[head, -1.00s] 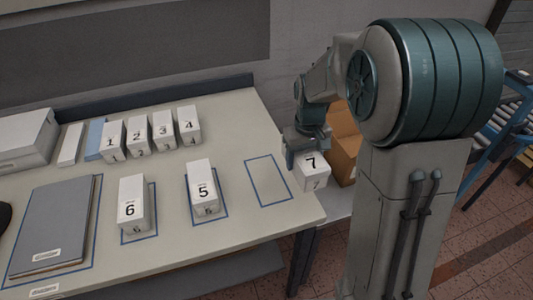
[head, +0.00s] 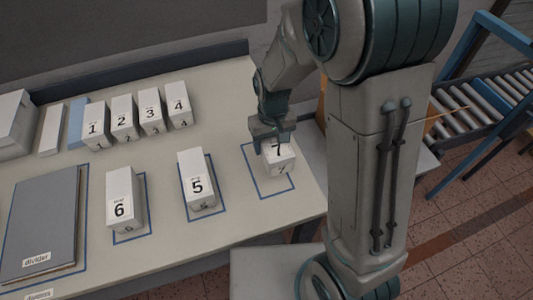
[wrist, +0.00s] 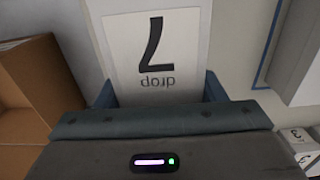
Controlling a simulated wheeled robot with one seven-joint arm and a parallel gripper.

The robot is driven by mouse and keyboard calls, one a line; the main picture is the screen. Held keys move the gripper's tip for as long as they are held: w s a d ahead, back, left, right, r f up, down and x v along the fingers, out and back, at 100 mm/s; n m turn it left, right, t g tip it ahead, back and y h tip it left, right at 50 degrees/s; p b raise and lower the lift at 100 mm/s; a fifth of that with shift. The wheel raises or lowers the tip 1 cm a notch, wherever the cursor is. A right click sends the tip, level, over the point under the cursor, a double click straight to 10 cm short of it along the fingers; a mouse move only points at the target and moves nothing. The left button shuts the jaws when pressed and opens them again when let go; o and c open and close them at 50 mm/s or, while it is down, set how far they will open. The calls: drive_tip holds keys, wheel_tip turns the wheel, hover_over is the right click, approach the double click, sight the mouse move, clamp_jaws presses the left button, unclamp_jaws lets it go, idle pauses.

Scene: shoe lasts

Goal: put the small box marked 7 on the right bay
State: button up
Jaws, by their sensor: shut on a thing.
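The small white box marked 7 (head: 279,160) is in my gripper (head: 271,140), over the blue-outlined right bay (head: 248,158) on the table. In the wrist view the box's label (wrist: 153,62) reads 7 and "drop" upside down, between the two fingers (wrist: 160,90). My gripper is shut on the box and hides part of its top. The bay outline shows on the left, right and front of the box. I cannot tell whether the box touches the table.
Box 5 (head: 196,180) stands in the middle bay and box 6 (head: 123,198) in the left one. Boxes 1 to 4 (head: 123,119) stand in a row behind. A grey divider (head: 42,222) lies at the left. A cardboard box (wrist: 38,85) shows in the wrist view.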

drive_tip(key=shift+s+a+f, duration=0.5)
drive_tip(key=shift+a, duration=0.25)
drive_tip(key=shift+f, duration=0.25)
drive_tip(key=shift+f+p, duration=0.35)
drive_tip(key=shift+f, duration=1.45)
drive_tip(key=shift+f, duration=0.1)
drive_tip(key=o, duration=1.1)
